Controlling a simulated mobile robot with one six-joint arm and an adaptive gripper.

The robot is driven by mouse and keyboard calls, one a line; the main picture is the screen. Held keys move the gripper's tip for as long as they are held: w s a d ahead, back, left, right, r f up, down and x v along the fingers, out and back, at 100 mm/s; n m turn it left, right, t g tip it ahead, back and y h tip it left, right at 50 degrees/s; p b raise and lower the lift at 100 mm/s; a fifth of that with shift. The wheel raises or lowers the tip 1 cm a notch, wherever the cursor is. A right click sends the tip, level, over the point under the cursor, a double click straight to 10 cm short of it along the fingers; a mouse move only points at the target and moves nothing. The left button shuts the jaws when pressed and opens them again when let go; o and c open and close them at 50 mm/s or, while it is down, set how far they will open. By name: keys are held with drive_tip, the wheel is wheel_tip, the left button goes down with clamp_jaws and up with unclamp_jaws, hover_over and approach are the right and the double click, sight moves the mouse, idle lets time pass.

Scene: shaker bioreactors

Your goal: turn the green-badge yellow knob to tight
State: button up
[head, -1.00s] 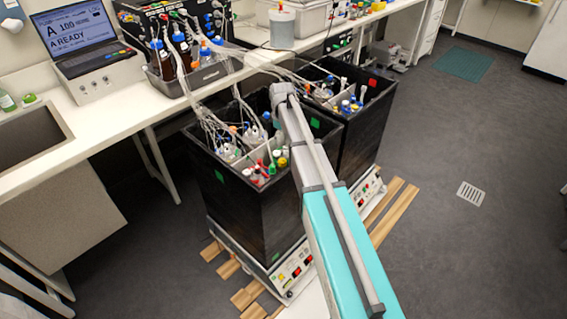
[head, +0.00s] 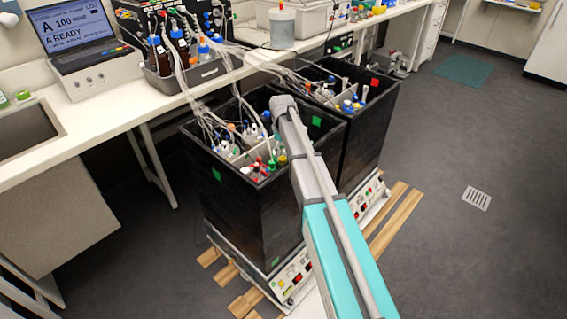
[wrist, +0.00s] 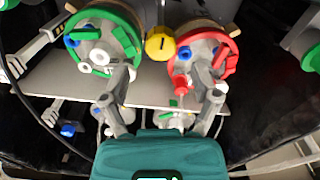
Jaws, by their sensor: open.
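A yellow knob (wrist: 160,43) with a dark mark shows in the wrist view, between a green-ringed cap (wrist: 103,35) and a red-ringed cap (wrist: 203,55). My gripper (wrist: 165,85) is open, its grey fingers spread below the two caps, with the yellow knob beyond the gap between them. I see nothing held. In the head view, my arm reaches over the near black box (head: 240,215), which bears green badges (head: 217,174). A small yellow cap (head: 282,160) shows among the caps there. My fingers are hidden in that view.
A second black box (head: 365,140) with a red badge stands behind, to the right. Tubes (head: 205,110) run from the bench (head: 110,100) into the boxes. Below the near box is a shaker base (head: 290,280) with buttons. The floor to the right is clear.

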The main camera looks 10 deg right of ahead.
sight(282, 158)
drive_tip(key=shift+f+b, duration=2)
drive_tip(key=shift+f, duration=0.35)
